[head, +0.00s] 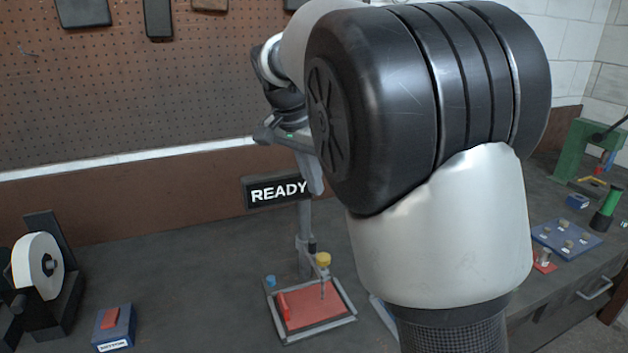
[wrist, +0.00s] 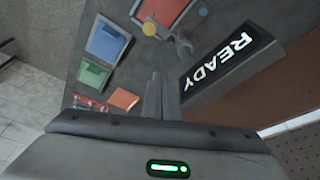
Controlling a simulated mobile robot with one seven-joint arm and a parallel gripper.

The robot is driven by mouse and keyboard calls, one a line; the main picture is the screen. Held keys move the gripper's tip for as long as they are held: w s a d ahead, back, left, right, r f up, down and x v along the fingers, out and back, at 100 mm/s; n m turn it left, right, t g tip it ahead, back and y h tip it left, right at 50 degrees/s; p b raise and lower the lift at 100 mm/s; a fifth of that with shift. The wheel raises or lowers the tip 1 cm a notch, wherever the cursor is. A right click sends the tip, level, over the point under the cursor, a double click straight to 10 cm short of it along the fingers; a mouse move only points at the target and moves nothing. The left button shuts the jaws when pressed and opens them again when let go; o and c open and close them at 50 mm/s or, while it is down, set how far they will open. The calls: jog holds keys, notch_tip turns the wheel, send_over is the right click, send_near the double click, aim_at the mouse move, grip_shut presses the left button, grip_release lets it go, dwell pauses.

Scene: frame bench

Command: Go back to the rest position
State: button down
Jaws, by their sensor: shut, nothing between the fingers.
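My gripper (head: 316,190) hangs in the air above the bench, beside the READY sign, with its fingers pointing down. In the wrist view its fingers (wrist: 160,92) are together with nothing between them. My arm's large black and white links fill the middle and right of the head view and hide part of the bench.
The READY sign (head: 278,192) is close to the fingers. Below stands a grey frame (head: 318,327) with a red panel and a yellow knob (head: 323,259).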

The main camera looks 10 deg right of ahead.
jog(key=s+d+r+n+t+y+p, duration=0.1)
jog(key=s+d+r+n, duration=0.15)
jog(key=s, duration=0.55)
jog(key=s+d+r+n+y+p, duration=0.2)
jog(key=s+d, duration=0.1)
jog(key=s, duration=0.4)
jog(key=s+f+n+t+p, duration=0.1)
jog(key=s+f+n, duration=0.3)
jog(key=s, duration=0.9)
jog(key=shift+f+n+t, duration=0.2)
jog(key=shift+n+t, duration=0.25)
jog(key=shift+t, duration=0.05)
jog(key=shift+s, duration=0.1)
